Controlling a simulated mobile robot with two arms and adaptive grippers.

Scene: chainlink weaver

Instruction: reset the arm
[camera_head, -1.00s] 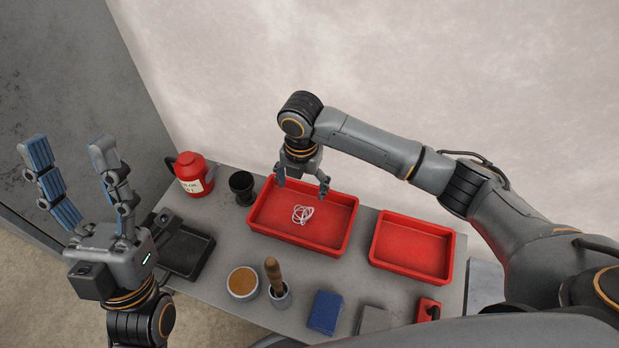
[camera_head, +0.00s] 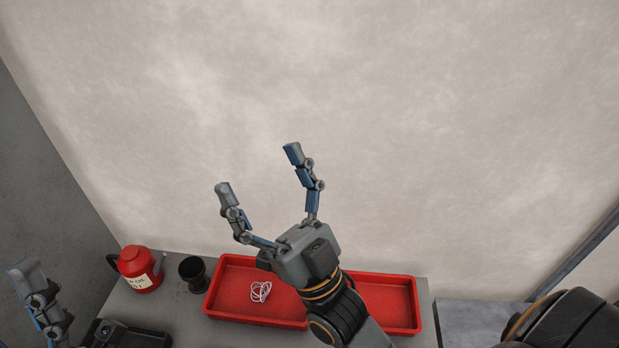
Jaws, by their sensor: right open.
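My right gripper (camera_head: 258,172) is raised in the middle of the head view, pointing up. Its two fingers are spread apart with nothing between them. Its wrist hides part of the red trays behind it. My left gripper shows only in part at the lower left edge, where one finger (camera_head: 42,305) is visible. The rest of it is out of the picture, so its opening cannot be judged.
On the table (camera_head: 165,303) are a left red tray (camera_head: 240,312) with a white tangled loop (camera_head: 261,291) in it and a right red tray (camera_head: 405,328). A red oil can (camera_head: 139,271), a black cup (camera_head: 193,271) and a black device (camera_head: 125,335) stand left. A pale wall rises behind.

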